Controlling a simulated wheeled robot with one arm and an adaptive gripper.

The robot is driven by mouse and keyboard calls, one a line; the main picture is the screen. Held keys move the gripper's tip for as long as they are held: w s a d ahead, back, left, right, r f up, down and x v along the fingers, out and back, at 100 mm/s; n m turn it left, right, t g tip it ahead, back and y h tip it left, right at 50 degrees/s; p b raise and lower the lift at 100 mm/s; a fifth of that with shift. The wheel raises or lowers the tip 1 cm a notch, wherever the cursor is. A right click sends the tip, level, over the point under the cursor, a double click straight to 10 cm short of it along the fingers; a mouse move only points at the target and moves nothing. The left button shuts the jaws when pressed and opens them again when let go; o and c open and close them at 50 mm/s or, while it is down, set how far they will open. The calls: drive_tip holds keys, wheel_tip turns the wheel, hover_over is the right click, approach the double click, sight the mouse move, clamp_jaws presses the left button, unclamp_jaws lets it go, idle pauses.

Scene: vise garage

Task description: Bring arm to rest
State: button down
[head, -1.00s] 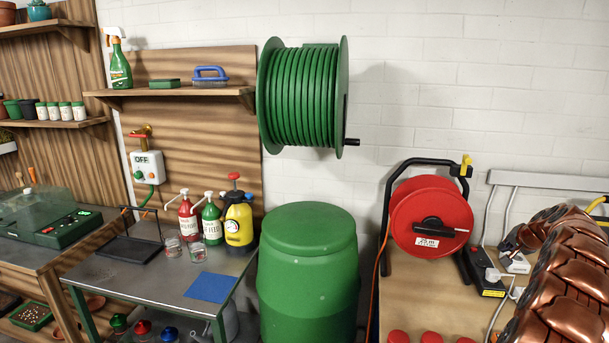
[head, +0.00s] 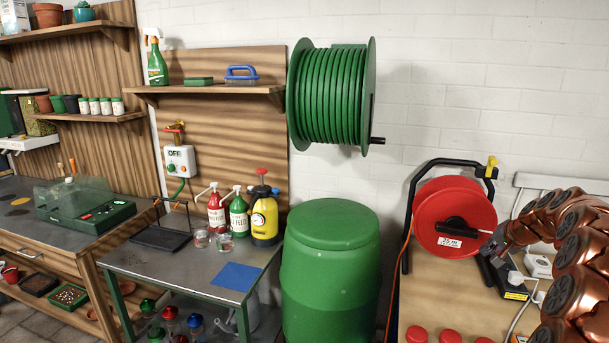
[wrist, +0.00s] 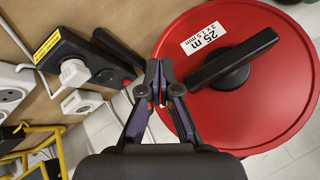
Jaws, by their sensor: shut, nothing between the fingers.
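My gripper (wrist: 158,82) is shut with nothing between its fingers. In the wrist view its fingertips are in front of the left edge of the red cable reel (wrist: 222,120), beside the reel's black handle. I cannot tell the gap between fingertips and reel. In the head view my copper-coloured arm (head: 575,245) is bent at the right edge. My gripper (head: 497,240) shows small there, just right of the red cable reel (head: 430,215), partly against the black power strip.
The power strip (wrist: 75,55) with a white plug lies close left of my gripper. A green barrel (head: 330,285) stands left of the wooden bench (head: 415,310). Red caps (head: 448,336) line the bench front. A metal table (head: 180,275) holds bottles. A green hose reel (head: 330,95) hangs above.

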drive_tip(key=s+a+r+n+g+y, duration=0.15)
drive_tip(key=s+a, duration=0.35)
drive_tip(key=a, duration=0.5)
drive_tip(key=s+a+n+g, duration=0.1)
drive_tip(key=s+a+n, duration=0.1)
drive_tip(key=s+a, duration=0.55)
drive_tip(key=s+a+r+n+g+y, duration=0.15)
drive_tip(key=s+a, duration=0.25)
drive_tip(key=a, duration=0.8)
drive_tip(key=s+a+f+n+g+h, duration=0.1)
drive_tip(key=s+a+f+g, duration=0.1)
drive_tip(key=s, duration=0.9)
drive_tip(key=s+a+f+n+g+h, duration=0.1)
drive_tip(key=s+a+f+g, duration=0.1)
drive_tip(key=s, duration=0.9)
drive_tip(key=s+a+f+n+g+h, duration=0.1)
drive_tip(key=s+a+n, duration=0.1)
drive_tip(key=s, duration=0.9)
drive_tip(key=shift+s+a+f+g+h, duration=0.15)
drive_tip(key=shift+s+f+g+h, duration=0.15)
drive_tip(key=shift+f+g, duration=0.1)
